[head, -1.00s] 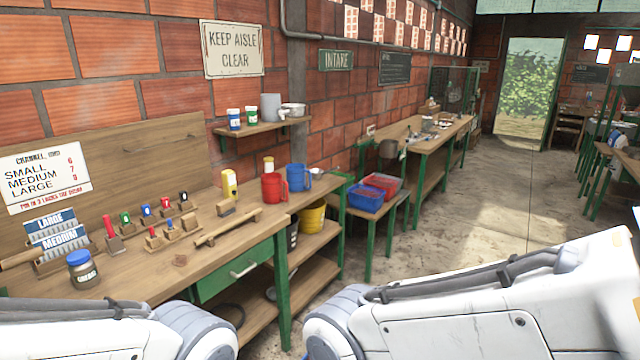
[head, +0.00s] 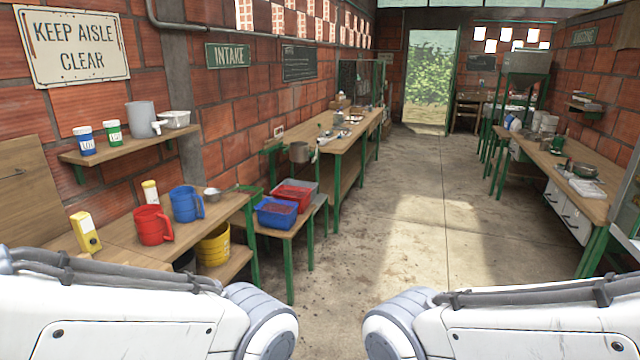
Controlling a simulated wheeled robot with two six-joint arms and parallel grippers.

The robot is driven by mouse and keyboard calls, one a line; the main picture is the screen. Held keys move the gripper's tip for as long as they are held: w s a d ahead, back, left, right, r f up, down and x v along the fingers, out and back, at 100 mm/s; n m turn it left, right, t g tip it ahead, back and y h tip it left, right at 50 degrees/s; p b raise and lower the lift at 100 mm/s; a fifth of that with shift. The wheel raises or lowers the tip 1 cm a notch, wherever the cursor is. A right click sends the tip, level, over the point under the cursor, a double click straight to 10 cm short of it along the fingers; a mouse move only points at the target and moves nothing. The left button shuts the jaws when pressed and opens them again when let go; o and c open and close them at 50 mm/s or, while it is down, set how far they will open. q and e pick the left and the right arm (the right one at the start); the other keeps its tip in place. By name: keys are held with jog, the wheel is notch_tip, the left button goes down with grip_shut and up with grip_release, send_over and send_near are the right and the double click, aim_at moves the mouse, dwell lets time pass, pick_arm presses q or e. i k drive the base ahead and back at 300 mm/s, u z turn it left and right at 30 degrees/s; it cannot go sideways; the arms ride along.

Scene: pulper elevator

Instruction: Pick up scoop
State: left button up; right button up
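A small metal bowl-shaped thing (head: 212,195), which may be the scoop, sits on the wooden bench (head: 118,240) at the left, just right of a blue jug (head: 187,204). It is too small to tell for sure. A red jug (head: 153,225) stands left of the blue jug. My two white arms show at the bottom left and bottom right, but neither gripper is in view. The bench is ahead of and above my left arm in the picture.
Blue tub (head: 276,213) and red tub (head: 293,196) stand on a low green-legged table. A yellow bucket (head: 214,244) is under the bench. A long bench (head: 347,135) runs behind; another (head: 560,178) stands at right. The aisle floor (head: 425,215) between is clear.

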aim_at(212, 195)
jog(key=z, duration=0.35)
jog(key=i, duration=1.95)
jog(key=u, duration=0.2)
jog(key=i, duration=1.4)
jog(key=u, duration=1.4)
jog(key=i, duration=0.95)
jog(key=u, duration=0.55)
